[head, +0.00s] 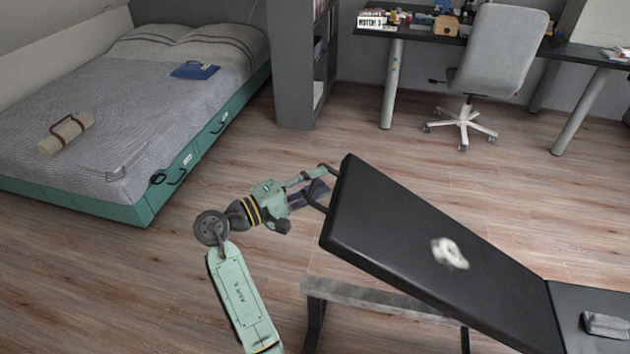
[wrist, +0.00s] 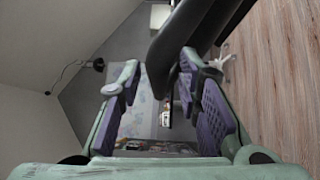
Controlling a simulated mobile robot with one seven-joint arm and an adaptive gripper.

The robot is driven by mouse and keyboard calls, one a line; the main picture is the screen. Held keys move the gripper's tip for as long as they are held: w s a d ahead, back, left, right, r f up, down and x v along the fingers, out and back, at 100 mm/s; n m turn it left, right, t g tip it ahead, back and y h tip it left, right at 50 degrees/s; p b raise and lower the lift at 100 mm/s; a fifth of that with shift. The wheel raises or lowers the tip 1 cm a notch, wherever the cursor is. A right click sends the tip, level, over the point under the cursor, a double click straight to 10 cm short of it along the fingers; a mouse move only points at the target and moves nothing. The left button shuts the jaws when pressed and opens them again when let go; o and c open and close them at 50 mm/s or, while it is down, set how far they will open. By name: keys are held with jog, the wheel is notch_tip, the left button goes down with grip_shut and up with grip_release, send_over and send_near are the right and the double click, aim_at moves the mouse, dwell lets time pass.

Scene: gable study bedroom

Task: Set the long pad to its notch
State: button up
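The long pad (head: 410,235) is a black bench pad with a pale mark on it. It is tilted, its near-left end raised and its right end low at the hinge. A dark loop handle (head: 314,203) sticks out from the raised end. My gripper (head: 319,182) is at this handle, its fingers spread apart around the handle area. In the wrist view the purple-padded fingers (wrist: 158,88) stand wide apart, with a dark part of the pad or handle between them, nearer the right finger. Whether they touch it is unclear. The notch and support under the pad are hidden.
The bench's grey frame bar (head: 365,298) and dark legs stand below the pad. A second, flat pad (head: 570,300) with a grey item (head: 606,324) lies at right. A bed (head: 120,110) stands left, a desk and chair (head: 500,50) behind. Wooden floor between is clear.

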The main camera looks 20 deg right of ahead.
jog(key=shift+c, duration=0.5)
grip_shut()
